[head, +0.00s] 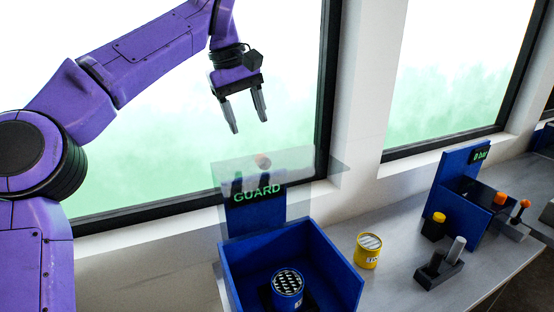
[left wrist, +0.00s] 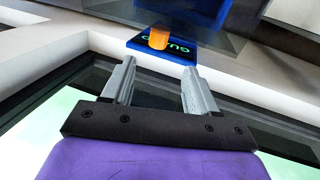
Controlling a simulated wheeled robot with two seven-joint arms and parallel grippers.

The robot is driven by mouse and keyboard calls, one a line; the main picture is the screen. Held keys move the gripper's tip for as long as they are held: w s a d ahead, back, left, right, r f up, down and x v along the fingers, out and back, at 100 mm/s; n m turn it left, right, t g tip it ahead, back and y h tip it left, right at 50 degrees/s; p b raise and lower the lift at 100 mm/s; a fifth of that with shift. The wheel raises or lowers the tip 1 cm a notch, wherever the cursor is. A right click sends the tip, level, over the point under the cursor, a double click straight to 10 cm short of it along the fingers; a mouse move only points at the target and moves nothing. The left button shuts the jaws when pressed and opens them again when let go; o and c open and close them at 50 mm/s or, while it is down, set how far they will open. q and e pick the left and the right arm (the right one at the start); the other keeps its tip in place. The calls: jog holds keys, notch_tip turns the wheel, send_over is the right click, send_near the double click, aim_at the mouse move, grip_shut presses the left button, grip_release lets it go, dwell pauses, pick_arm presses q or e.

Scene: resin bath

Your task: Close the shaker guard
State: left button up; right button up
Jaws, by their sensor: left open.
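The shaker is a blue open-topped box (head: 335,262) at the bottom centre of the head view. A blue jar (head: 288,290) with a patterned lid stands inside it. The clear guard (head: 315,168) is raised above the box's back, by the panel with green GUARD lettering (head: 257,196). An orange knob (head: 263,161) sits on the guard. My left gripper (head: 249,126) is open and empty, above the knob and apart from it. In the left wrist view, the orange knob (left wrist: 158,38) shows beyond the open fingertips (left wrist: 160,65), in front of the sign (left wrist: 185,50).
A yellow can (head: 368,251) stands on the grey counter right of the box. Windows and a white wall stand behind.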

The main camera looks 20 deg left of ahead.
aim_at(260, 154)
pick_arm(q)
jog(key=b+x, duration=0.1)
jog(key=x, duration=0.3)
jog(key=b+x, duration=0.1)
jog(key=x, duration=0.4)
jog(key=shift+w+d, duration=0.1)
jog(key=shift+d, duration=0.15)
jog(key=shift+f, duration=0.25)
jog(key=shift+a+f, duration=0.15)
jog(key=shift+a, duration=0.05)
jog(key=shift+d, duration=0.15)
grip_shut()
